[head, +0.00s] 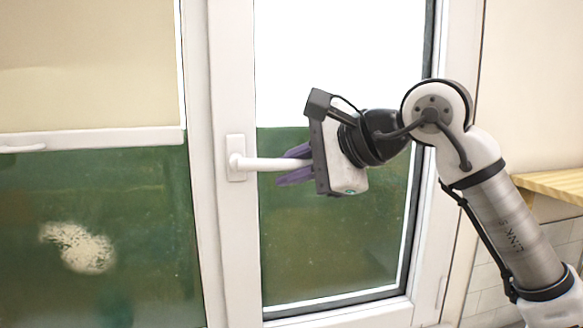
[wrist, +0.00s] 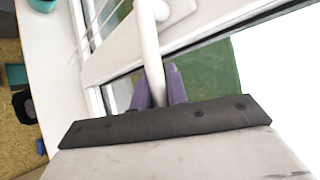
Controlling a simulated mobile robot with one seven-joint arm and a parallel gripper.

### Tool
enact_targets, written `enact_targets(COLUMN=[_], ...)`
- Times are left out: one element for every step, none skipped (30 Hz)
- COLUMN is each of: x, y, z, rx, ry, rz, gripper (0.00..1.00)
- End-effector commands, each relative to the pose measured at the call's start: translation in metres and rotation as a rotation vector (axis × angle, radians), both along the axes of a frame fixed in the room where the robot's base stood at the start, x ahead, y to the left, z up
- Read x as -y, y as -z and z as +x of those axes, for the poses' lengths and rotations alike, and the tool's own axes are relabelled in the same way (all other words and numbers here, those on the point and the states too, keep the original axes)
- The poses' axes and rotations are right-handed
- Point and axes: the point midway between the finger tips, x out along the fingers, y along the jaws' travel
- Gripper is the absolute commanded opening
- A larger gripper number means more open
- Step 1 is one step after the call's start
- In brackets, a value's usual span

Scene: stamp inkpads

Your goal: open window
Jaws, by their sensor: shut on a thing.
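The window (head: 231,70) has a white frame, and its right sash fills the middle of the head view. The white window handle (head: 268,164) lies level, pointing right from its plate on the left side of that sash. My gripper (head: 291,166) is shut on the handle's outer part, with its purple fingers above and below it. In the wrist view the handle (wrist: 151,50) runs down between the two purple fingers (wrist: 158,90). The handle's tip is hidden by my gripper. I see no clear gap between sash and frame.
A beige blind (head: 88,65) covers the upper left pane. A wooden shelf (head: 553,185) stands at the right by the tiled wall. In the wrist view, a white sill (wrist: 50,60) and several small items on the floor show at the left.

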Motion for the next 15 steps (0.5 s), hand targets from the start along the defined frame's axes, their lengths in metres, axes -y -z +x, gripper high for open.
enact_targets(x=[0.002, 0.003, 0.006, 0.008, 0.011, 0.015, 0.019, 0.023, 0.029, 0.034, 0.038, 0.044, 0.049, 0.053, 0.058], y=[0.000, 0.000, 0.000, 0.000, 0.000, 0.000, 0.000, -0.001, 0.000, 0.001, 0.001, 0.002, 0.002, 0.002, 0.001], z=[-0.004, -0.008, -0.014, -0.021, -0.028, -0.039, -0.047, -0.055, -0.066, -0.074, -0.082, -0.092, -0.099, -0.105, -0.112], rx=[0.000, -0.001, -0.001, -0.001, -0.001, 0.000, -0.001, 0.001, 0.002, 0.002, 0.004, 0.004, 0.005, 0.003, 0.002], ry=[-0.012, -0.023, -0.044, -0.063, -0.086, -0.120, -0.146, -0.172, -0.203, -0.216, -0.223, -0.224, -0.223, -0.221, -0.221], rz=[0.004, 0.005, 0.005, 0.006, 0.006, 0.007, 0.007, 0.007, 0.007, 0.005, 0.005, 0.002, 0.002, 0.002, 0.004], gripper=[0.00, 0.00, 0.00, 0.00, 0.00, 0.00, 0.00, 0.00, 0.00, 0.00, 0.00, 0.00, 0.00, 0.00, 0.00])
